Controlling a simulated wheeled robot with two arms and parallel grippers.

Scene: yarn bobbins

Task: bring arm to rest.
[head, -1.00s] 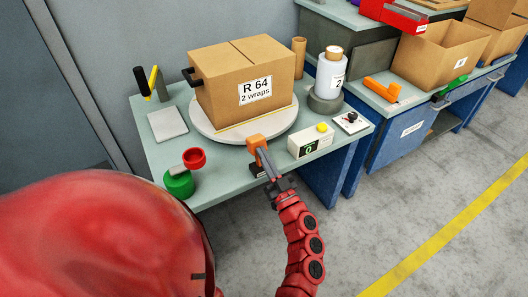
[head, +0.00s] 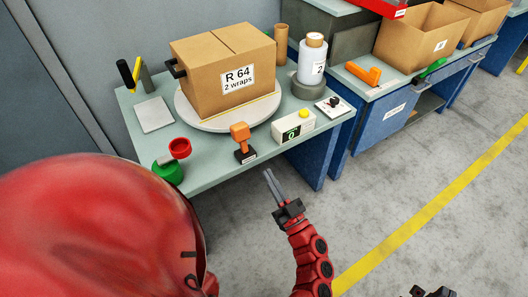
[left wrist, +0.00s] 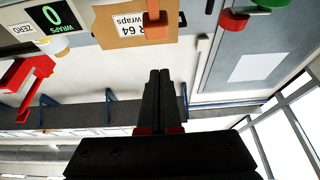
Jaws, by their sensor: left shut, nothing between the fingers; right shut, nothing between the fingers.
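My left gripper (head: 268,180) is shut and empty, in front of the bench's front edge. In the left wrist view its two dark fingers (left wrist: 160,95) lie together. The orange-handled stamp (head: 240,135) stands upright on the bench near that edge, apart from the fingertips. Its orange handle also shows in the left wrist view (left wrist: 155,27). My right gripper (head: 432,292) shows only partly at the bottom right edge of the head view, over the floor, away from the bench.
On the bench (head: 213,165), a carton (head: 205,90) labelled R 64 sits on a round turntable (head: 215,124). A counter box (head: 294,128), a white bobbin (head: 312,65) and a green-and-red tape item (head: 168,170) stand nearby. Grey floor (head: 400,190) right of the arm is clear.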

